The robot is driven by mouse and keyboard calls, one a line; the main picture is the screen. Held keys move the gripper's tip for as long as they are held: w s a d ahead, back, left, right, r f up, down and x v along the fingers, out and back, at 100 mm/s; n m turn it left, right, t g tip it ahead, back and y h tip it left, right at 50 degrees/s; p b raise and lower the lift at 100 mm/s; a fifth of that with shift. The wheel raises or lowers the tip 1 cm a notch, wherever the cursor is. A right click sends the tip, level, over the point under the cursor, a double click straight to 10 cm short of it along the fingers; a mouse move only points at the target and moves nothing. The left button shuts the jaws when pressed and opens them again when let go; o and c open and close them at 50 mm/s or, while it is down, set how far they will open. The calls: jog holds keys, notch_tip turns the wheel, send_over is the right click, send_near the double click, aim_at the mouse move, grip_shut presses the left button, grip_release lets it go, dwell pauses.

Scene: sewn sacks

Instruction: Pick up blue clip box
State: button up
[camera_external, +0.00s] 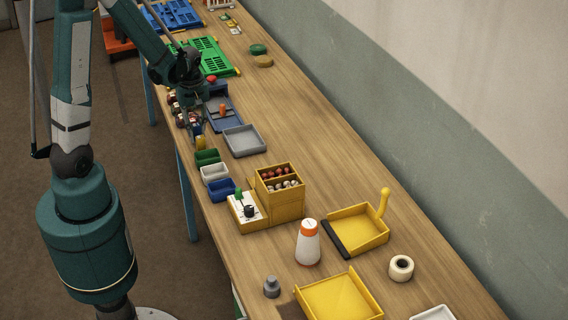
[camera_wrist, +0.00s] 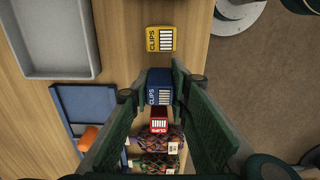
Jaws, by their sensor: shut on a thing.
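A blue clip box (camera_wrist: 159,86) labelled CLIPS sits between the fingers of my gripper (camera_wrist: 158,90) in the wrist view. The fingers are shut on its two sides. A yellow clip box (camera_wrist: 159,41) lies beyond it, and a red clip box (camera_wrist: 159,122) lies closer, both apart from the fingers. In the external view my gripper (camera_external: 193,122) is low at the left edge of the bench, just behind the yellow box (camera_external: 201,142). The blue box is too small and covered there to make out clearly.
Patterned sacks (camera_wrist: 155,143) lie close behind the red box. A blue tray (camera_wrist: 88,112) with an orange item and a grey tray (camera_wrist: 60,40) lie left of my fingers in the wrist view. Small green, white and blue bins (camera_external: 214,173) stand nearby on the bench.

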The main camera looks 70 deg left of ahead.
aim_at(196, 125)
jog(key=shift+r+p, duration=0.5)
jog(key=shift+r, duration=3.75)
